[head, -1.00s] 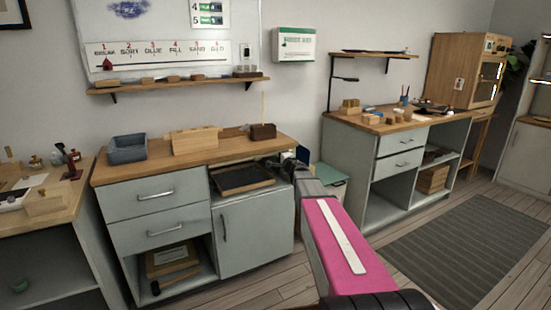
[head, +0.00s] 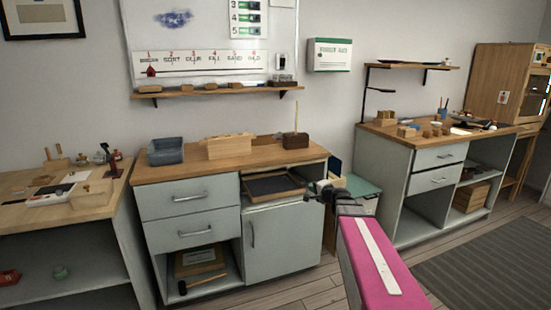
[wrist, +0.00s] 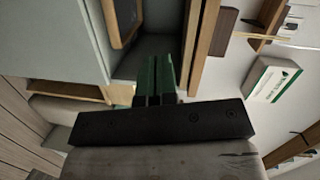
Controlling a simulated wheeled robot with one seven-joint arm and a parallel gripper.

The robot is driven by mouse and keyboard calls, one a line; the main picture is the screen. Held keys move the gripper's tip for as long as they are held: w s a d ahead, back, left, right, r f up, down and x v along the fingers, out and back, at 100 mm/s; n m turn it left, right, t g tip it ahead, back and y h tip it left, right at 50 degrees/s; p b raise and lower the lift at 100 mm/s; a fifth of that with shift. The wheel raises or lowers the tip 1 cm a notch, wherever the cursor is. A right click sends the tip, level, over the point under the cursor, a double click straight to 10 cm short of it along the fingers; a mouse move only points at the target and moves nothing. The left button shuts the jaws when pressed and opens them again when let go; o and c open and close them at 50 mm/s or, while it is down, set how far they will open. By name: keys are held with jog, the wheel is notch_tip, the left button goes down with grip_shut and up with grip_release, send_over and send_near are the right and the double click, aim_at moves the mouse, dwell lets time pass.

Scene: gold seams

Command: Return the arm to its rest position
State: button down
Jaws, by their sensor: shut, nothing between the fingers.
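My gripper (head: 322,189) is at the end of my pink arm, in front of the right end of the middle workbench (head: 290,157) in the head view. It looks small and dark there. In the wrist view my gripper's dark green fingers (wrist: 158,76) are together with nothing held between them. My arm reaches out from the lower right of the head view and is extended forward.
A green-topped stand (head: 360,186) is behind my arm. A right workbench (head: 405,133) stands beyond. Open floor with a grey mat (head: 480,265) lies at right.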

jog(key=s+a+f+n+g, duration=0.75)
jog(key=s+f, duration=0.35)
jog(key=s, duration=0.2)
jog(key=s+d+f+n+g+h, duration=0.1)
jog(key=s+d+f+g+h, duration=0.1)
jog(key=s, duration=0.5)
jog(key=s+d+f+n+g+h, duration=0.2)
jog(key=s+d+f+g+h, duration=0.1)
jog(key=s+f+g+h, duration=0.2)
jog(key=shift+s+f+h, duration=0.3)
jog(key=shift+s+f, duration=0.15)
jog(key=shift+s, duration=0.5)
